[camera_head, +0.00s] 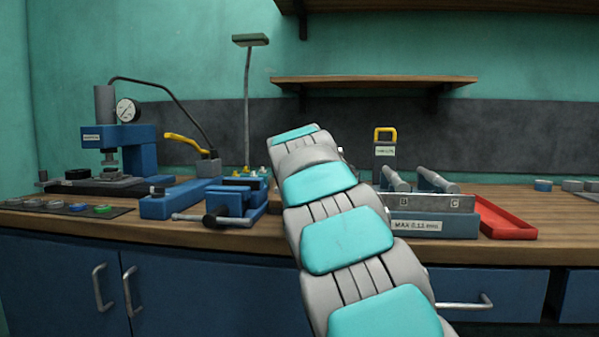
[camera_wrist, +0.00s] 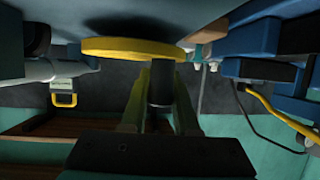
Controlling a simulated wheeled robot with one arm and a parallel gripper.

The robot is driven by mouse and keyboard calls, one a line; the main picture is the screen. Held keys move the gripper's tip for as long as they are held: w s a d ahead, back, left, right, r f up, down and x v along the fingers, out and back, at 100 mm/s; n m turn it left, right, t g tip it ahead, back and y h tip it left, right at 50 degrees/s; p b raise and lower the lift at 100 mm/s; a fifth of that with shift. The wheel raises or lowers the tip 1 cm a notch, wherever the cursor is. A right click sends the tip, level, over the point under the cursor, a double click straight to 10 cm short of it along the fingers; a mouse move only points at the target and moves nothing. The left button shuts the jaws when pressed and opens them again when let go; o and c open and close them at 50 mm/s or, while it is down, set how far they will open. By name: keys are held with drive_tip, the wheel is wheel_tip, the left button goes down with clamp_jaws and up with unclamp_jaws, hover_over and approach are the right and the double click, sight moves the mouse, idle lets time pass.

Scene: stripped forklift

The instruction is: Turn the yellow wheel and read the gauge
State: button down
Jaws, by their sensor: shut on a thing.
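The yellow wheel (camera_wrist: 125,48) shows in the wrist view as a thick disc seen nearly edge-on. A dark cylindrical grip (camera_wrist: 161,88) stands out from the wheel's right part. My gripper (camera_wrist: 160,80) has its two fingers on either side of this grip and is shut on it. In the head view my arm hides both the wheel and my gripper. The round white gauge (camera_head: 128,110) is on the blue press at the left. Its dial faces the head camera, but it is too small there for the needle to be read.
A yellow lever (camera_head: 184,142) with a hose stands right of the press. A blue vise (camera_head: 228,201) sits near the bench's front edge. A labelled metal fixture (camera_head: 425,203), a yellow-topped block (camera_head: 385,151) and a red tray (camera_head: 505,218) stand right of my arm. A shelf (camera_head: 375,82) hangs above.

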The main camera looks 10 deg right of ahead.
drive_tip(key=shift+w+r+m+h, duration=0.1)
drive_tip(key=shift+m+h, duration=0.3)
drive_tip(key=shift+h, duration=0.1)
drive_tip(key=c, duration=0.7)
unclamp_jaws()
drive_tip(key=shift+o, duration=0.2)
drive_tip(key=v, duration=0.7)
drive_tip(key=shift+s+a+r+b, duration=0.1)
drive_tip(key=shift+s+r+b, duration=0.1)
drive_tip(key=shift+s+b, duration=0.2)
